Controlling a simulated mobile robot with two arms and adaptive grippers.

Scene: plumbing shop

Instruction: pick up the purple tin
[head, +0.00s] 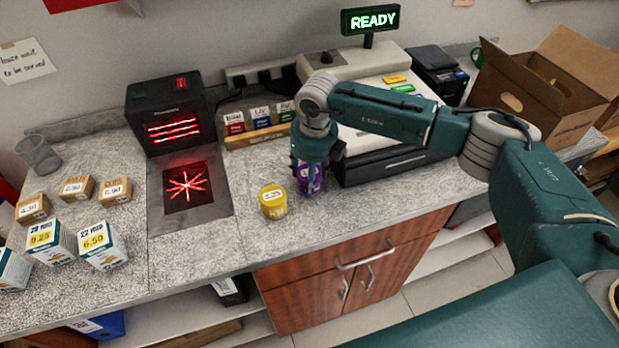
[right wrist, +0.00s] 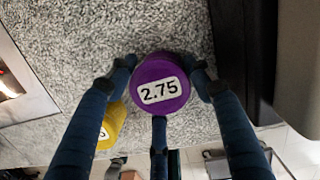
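The purple tin (head: 310,178) stands on the speckled counter, partly hidden by my right gripper (head: 312,172), which reaches down over it from above. In the right wrist view the purple tin (right wrist: 160,84) shows its round top with a 2.75 label. The fingers of my right gripper (right wrist: 160,85) close around it from the left, right and below, their tips against its sides. I cannot tell any gap under the tin. My left gripper is not in view.
A yellow tin (head: 273,202) stands just left of the purple tin and close to the fingers. The cash register (head: 385,165) is close on the right. A scanner (head: 185,185), a rack of small coloured tins (head: 262,124) and price-marked boxes (head: 103,246) are farther left. An open carton (head: 540,85) stands at the right.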

